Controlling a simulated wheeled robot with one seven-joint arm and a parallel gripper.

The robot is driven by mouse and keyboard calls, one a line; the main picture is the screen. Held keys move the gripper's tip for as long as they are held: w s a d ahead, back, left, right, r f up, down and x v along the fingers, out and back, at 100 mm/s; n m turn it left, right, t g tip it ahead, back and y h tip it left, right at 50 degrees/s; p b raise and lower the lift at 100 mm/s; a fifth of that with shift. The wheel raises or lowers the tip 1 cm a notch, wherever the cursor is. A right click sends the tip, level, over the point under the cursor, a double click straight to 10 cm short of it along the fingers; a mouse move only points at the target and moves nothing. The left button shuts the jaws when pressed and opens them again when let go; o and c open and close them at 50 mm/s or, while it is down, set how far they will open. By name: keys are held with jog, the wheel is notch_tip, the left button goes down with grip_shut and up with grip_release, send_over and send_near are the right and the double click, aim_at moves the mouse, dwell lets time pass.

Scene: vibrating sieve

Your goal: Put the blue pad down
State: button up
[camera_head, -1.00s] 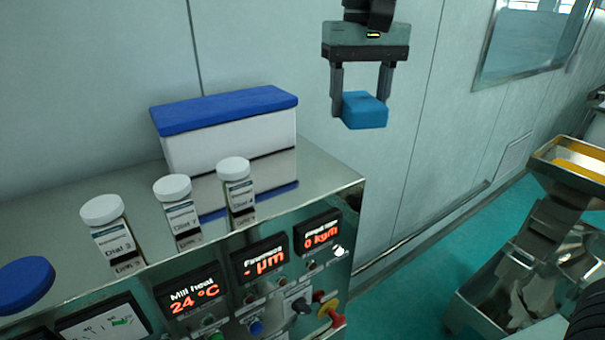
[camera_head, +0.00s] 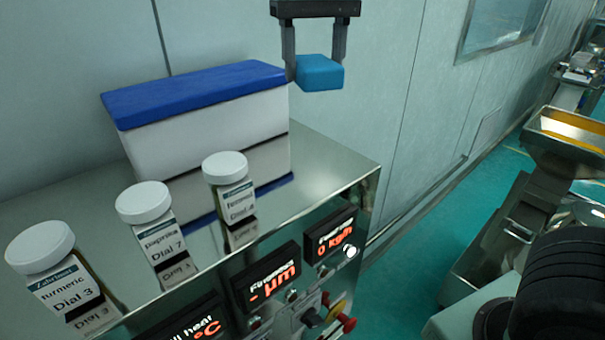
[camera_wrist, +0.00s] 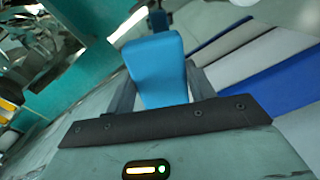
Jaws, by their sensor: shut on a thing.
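The blue pad (camera_head: 319,72) is a small light-blue block held between the two fingers of my gripper (camera_head: 315,62). In the head view it hangs in the air beside the right end of a white box with a dark blue lid, over the back right of the steel machine top. The wrist view shows the pad (camera_wrist: 157,70) between the fingers of my gripper (camera_wrist: 155,92), its far end reaching out past them. I cannot tell the exact height of the pad above the steel top.
The white box (camera_head: 210,133) with its blue lid (camera_head: 195,92) stands on the steel cabinet top (camera_head: 325,165). Three white-capped spice jars, turmeric (camera_head: 65,280), paprika (camera_head: 152,225) and another (camera_head: 230,185), stand before it. The top's right part is clear. A steel chute machine (camera_head: 530,195) stands at right.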

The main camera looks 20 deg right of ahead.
jog(key=b, duration=0.5)
send_near(310, 168)
notch_tip(310, 168, down, 6)
jog(key=p, duration=0.3)
jog(key=shift+f, duration=0.15)
jog(key=shift+f, duration=0.1)
jog(key=o, duration=0.9)
notch_tip(310, 168, up, 12)
jog(key=shift+r+b, duration=0.15)
jog(key=shift+b, duration=0.95)
